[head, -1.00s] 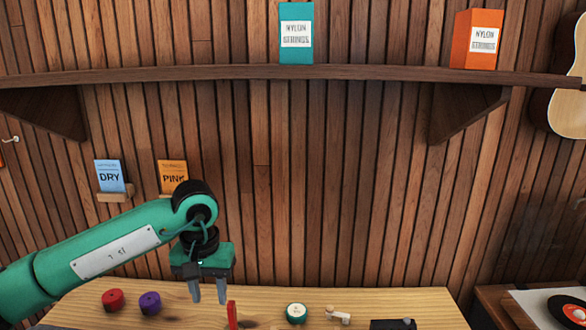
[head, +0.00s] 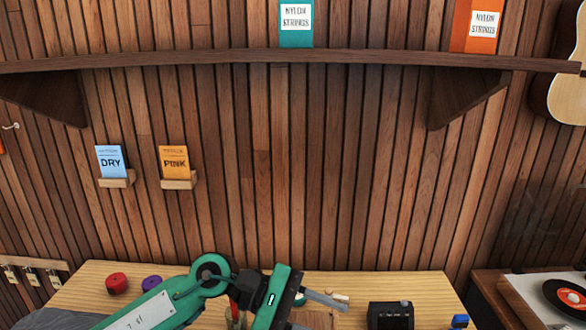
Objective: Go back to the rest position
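My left arm comes in from the lower left, low in the head view, over the wooden table (head: 402,285). Its green and black gripper (head: 326,313) points to the right. Its two grey fingers stand apart with nothing seen between them, so it is open and empty. The lower finger is partly cut off by the bottom edge. My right gripper is not in view.
A red round piece (head: 117,283) and a purple one (head: 151,282) lie at the table's left. A black box (head: 390,315) and a blue piece (head: 460,321) are at the right. A record player (head: 560,294) stands farther right. A shelf (head: 300,58) crosses above.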

